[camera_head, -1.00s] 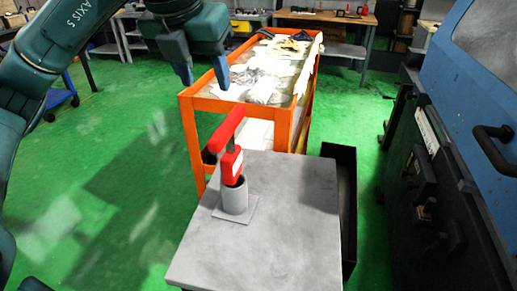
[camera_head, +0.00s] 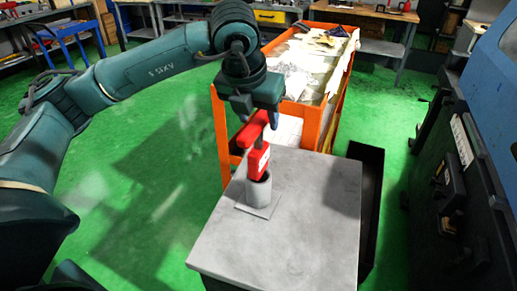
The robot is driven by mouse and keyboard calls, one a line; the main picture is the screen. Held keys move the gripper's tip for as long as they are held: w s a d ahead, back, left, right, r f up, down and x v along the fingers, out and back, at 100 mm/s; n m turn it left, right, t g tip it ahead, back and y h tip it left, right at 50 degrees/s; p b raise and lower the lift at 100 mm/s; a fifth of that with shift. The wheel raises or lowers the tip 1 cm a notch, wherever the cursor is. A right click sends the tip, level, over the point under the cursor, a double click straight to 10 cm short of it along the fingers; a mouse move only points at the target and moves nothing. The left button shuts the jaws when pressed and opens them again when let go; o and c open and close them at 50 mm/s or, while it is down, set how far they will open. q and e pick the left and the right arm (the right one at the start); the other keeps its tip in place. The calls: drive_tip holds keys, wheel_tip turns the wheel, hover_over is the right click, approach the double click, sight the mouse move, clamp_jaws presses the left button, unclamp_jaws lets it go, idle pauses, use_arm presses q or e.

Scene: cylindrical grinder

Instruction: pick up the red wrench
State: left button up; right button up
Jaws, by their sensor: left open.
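The red wrench (camera_head: 258,161) stands upright in a grey cylindrical holder (camera_head: 259,192) on the grey table (camera_head: 285,240). It has a red T-shaped bar at its top, a short dark shaft and a red block below. My left gripper (camera_head: 259,118) is open, pointing down right at the top bar. Its blue fingers show beside the bar, and the gripper body partly hides them. I cannot tell whether the fingers touch the bar. My right gripper is not in view.
An orange cart (camera_head: 318,118) with papers and cloths stands behind the table. A black bin (camera_head: 368,200) stands along the table's right side. A blue and black machine (camera_head: 470,150) is at the right. The table's front part is bare.

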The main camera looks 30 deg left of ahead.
use_arm(q)
drive_tip(key=shift+x, duration=0.9)
drive_tip(key=shift+r, duration=0.1)
clamp_jaws()
